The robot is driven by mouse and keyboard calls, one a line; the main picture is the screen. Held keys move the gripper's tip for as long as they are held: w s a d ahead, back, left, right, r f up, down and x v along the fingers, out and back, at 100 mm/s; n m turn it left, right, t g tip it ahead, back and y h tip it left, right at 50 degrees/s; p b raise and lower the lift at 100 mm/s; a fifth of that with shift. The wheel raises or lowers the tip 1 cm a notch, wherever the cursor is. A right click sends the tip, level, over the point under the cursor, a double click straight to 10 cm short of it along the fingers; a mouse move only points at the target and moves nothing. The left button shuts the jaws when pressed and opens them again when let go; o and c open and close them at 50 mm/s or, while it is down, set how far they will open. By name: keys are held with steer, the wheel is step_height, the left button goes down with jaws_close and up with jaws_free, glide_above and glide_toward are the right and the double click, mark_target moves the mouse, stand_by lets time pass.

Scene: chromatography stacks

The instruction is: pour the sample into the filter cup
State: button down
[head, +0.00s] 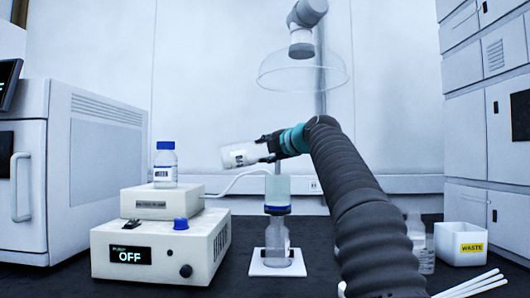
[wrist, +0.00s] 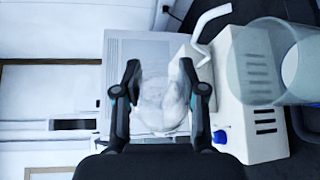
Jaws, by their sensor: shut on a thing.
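My gripper (head: 268,147) is shut on a clear sample vessel with a white label (head: 241,155). The vessel is tipped almost onto its side, above and left of the filter cup. In the wrist view the vessel (wrist: 162,101) sits between the two fingers (wrist: 161,85). The clear filter cup (head: 278,186) stands upright on a blue collar over a clear flask (head: 277,240). In the wrist view the cup (wrist: 258,65) is at the right, apart from the fingers. A thin pale vertical strip shows above the cup; I cannot tell whether it is liquid.
The flask stands on a white pad (head: 262,270). A pump box (head: 160,248) reading OFF is at left, with a blue-capped bottle (head: 165,165) on the smaller box above it. A white waste bin (head: 460,243) and white rods (head: 470,287) are at right.

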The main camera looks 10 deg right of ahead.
steer(key=shift+f+b, duration=0.15)
steer(key=shift+b, duration=0.15)
steer(key=shift+d+f+m+b, duration=0.1)
steer(key=shift+f+m+b, duration=0.1)
steer(key=shift+m+b, duration=0.15)
steer(key=shift+f, duration=0.1)
steer(key=shift+d+f+m+b, duration=0.15)
steer(key=shift+m+b, duration=0.1)
steer(key=shift+b, duration=0.35)
steer(key=shift+f+m+t+y+b, duration=0.3)
steer(key=shift+m+t+b, duration=0.1)
steer(key=shift+b, duration=0.1)
steer(key=shift+d, duration=0.1)
